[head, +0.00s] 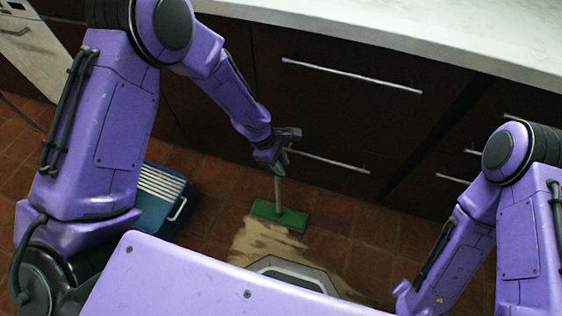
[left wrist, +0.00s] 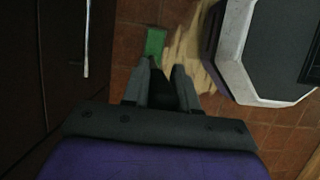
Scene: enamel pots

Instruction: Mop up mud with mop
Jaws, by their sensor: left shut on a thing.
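My left gripper (head: 285,145) is shut on the handle of the mop (head: 278,190). The mop stands nearly upright, with its flat green head (head: 280,215) on the tiled floor at the far edge of a tan patch of mud (head: 262,243). In the left wrist view the green mop head (left wrist: 155,43) shows beyond the gripper's fingers (left wrist: 162,75), with the mud (left wrist: 185,50) beside it. My own body hides the near part of the mud. My right arm comes in from the right, and its gripper is out of view.
A blue bucket (head: 155,215) with a ribbed white top stands on the floor to the left of the mud. Dark cabinets (head: 330,110) with metal handles and a pale countertop (head: 420,40) line the far side. Bare tiles (head: 350,225) lie right of the mop.

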